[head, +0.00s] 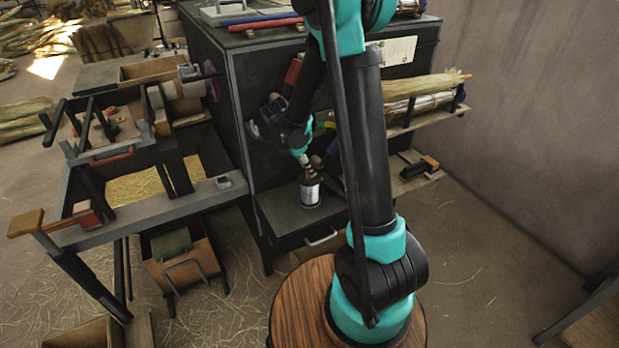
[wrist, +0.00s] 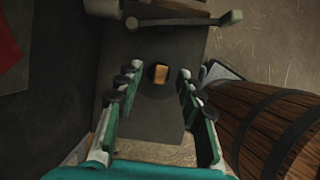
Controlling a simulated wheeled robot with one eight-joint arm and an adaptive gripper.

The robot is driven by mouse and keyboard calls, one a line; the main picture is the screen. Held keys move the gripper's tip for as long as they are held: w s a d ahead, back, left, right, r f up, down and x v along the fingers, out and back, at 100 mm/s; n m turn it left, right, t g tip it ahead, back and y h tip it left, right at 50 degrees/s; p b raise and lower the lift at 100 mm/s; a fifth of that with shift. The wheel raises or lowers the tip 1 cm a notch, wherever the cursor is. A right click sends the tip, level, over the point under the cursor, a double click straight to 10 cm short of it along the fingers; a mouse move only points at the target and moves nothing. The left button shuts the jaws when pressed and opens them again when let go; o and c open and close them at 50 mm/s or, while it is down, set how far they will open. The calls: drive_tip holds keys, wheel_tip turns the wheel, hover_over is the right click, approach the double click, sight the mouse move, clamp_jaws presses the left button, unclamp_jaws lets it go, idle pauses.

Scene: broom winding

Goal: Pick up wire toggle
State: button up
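My gripper (head: 310,168) points down over a dark ledge on the front of the black cabinet. A small dark bottle-like thing with a white label (head: 309,194) stands upright on the ledge under my gripper. From above, its dark round form with a tan top (wrist: 161,73) shows between and beyond the fingers. I cannot tell surely whether this is the wire toggle. Part of it is hidden by my gripper in the head view.
The black cabinet (head: 222,75) stands close behind my gripper. A shelf with bundled straw (head: 425,86) is at right. A grey handle (head: 321,238) sticks out below the ledge. The floor at right is mostly clear.

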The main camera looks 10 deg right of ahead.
drive_tip(key=shift+x, duration=1.3)
drive_tip(key=shift+c, duration=0.3)
clamp_jaws()
drive_tip(key=shift+r, duration=0.15)
wheel_tip(320, 180, up, 20)
